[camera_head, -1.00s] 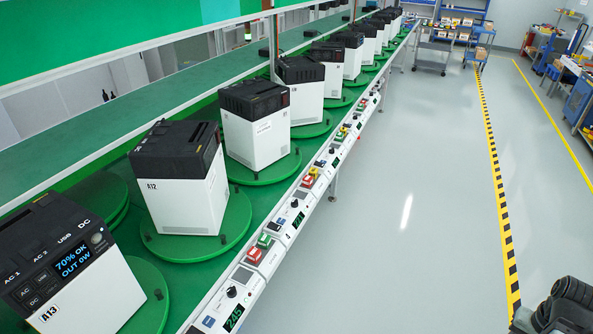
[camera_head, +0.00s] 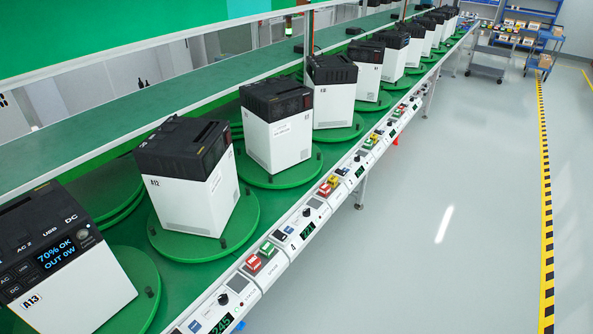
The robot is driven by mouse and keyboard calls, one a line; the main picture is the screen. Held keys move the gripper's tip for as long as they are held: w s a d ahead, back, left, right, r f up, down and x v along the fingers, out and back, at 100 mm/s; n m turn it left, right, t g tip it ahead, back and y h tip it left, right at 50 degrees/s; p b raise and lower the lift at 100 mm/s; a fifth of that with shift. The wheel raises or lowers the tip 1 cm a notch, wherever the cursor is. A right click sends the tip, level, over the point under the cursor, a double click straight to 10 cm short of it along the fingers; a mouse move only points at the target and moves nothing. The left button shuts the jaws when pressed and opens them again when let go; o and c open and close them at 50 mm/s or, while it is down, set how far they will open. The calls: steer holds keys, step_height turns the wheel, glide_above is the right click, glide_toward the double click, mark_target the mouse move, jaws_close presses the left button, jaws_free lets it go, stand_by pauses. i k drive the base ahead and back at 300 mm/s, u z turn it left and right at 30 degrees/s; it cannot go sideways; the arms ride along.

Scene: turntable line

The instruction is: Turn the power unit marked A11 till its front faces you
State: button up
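Several black-topped white power units stand on round green turntables along the line. The nearest unit (camera_head: 70,265) is marked A13, with its sockets and lit screen turned toward me. The second unit (camera_head: 190,180) is marked A12; its screen side is not in view. The third unit (camera_head: 278,128) stands beyond A12 on its own turntable (camera_head: 292,178). It shows a small label on a white side, too small to read, and no lit screen. I cannot read A11 on any unit. My gripper is not in view.
A white control strip (camera_head: 285,238) with red, green and yellow buttons, knobs and small displays runs along the line's front edge. The grey floor (camera_head: 440,240) to its right is clear up to a yellow-black stripe (camera_head: 546,190). A cart (camera_head: 487,62) stands far back.

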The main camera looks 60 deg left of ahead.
mark_target(247, 168)
steer(key=i, duration=2.7)
steer(key=u, duration=4.75)
steer(key=i, duration=1.1)
steer(key=u, duration=0.05)
